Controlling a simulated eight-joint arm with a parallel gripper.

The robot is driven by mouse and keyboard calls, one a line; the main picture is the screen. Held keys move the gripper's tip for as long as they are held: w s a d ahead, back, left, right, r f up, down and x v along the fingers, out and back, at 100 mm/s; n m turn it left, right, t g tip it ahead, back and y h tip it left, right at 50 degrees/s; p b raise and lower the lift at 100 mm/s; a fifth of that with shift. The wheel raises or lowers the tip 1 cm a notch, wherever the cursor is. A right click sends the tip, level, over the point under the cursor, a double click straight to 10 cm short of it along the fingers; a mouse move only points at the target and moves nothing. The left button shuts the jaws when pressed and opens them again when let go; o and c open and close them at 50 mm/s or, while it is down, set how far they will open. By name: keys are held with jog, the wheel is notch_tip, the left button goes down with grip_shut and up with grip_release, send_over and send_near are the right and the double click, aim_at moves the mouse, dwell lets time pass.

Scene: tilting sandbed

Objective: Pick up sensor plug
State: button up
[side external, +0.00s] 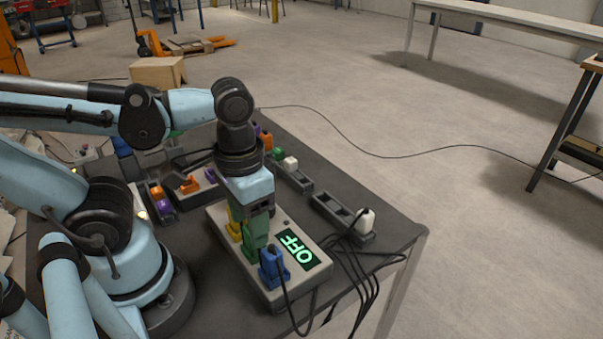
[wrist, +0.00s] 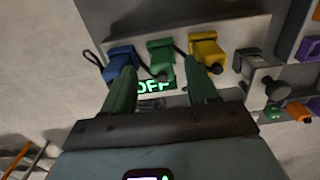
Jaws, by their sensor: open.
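A grey box (side external: 221,240) with a lit green OFF display (side external: 297,246) stands on the dark table. It carries a blue plug (side external: 272,265), a yellow plug (side external: 234,229) and a green plug (wrist: 161,60) between them. No label shows which is the sensor plug. My gripper (side external: 256,243) points down over the box. In the wrist view its green fingers (wrist: 161,72) are apart, on either side of the green plug in the picture. Contact cannot be told. In the side view the gripper and green fingers largely hide the green plug.
A grey holder (side external: 330,211) with a white plug (side external: 365,221) stands to the right. More holders with orange, purple, green and white plugs lie behind and left. Black cables run over the table's front right edge. A cardboard box (side external: 158,72) stands at the back.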

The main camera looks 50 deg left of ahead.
jog(key=shift+a+f, duration=0.1)
jog(key=shift+f, duration=1.6)
grip_shut()
